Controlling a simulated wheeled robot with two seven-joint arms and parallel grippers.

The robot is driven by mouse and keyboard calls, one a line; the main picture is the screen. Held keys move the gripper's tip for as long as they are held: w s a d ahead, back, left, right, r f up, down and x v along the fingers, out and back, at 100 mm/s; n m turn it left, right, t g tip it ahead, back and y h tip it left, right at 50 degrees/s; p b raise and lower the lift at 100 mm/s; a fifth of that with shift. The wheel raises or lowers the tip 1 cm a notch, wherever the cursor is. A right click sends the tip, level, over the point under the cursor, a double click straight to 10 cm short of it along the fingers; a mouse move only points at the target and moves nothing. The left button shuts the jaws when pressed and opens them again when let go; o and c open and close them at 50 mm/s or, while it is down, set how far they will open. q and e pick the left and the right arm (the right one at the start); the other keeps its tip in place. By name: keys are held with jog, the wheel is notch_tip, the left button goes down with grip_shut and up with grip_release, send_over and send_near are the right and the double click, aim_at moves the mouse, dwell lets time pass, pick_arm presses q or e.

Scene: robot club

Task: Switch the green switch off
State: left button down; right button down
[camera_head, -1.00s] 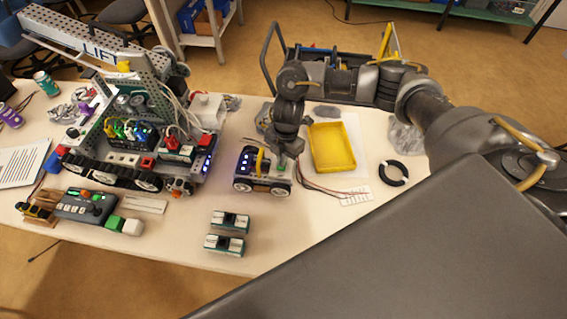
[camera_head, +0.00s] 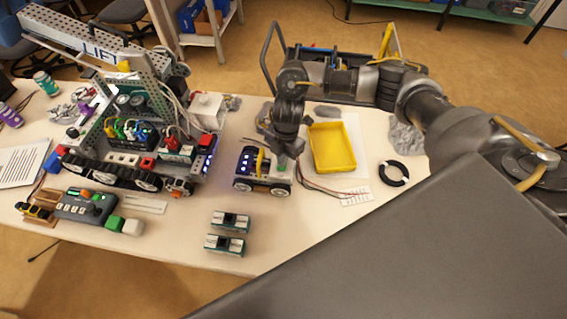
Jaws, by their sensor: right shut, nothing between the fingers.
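A small green switch (camera_head: 283,168) sits on top of a small wheeled robot car (camera_head: 262,187) in the middle of the table. Whether it is on or off is too small to tell. My right gripper (camera_head: 285,157) points down right above the green switch, with its fingers shut and empty. Its tips are at or just over the switch; I cannot tell if they touch it. My left gripper is not in view.
A yellow tray (camera_head: 344,171) and a black ring (camera_head: 393,173) lie right of the car. A large tracked robot (camera_head: 120,165) stands at left. A grey control box (camera_head: 84,208) and two teal-and-white modules (camera_head: 230,220) lie at the front.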

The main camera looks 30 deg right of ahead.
jog(key=shift+f+b, duration=0.6)
jog(key=shift+f, duration=0.25)
dwell(0.4)
jog(key=shift+r, duration=0.1)
notch_tip(320, 180, up, 7)
jog(key=p, duration=0.7)
dwell(0.5)
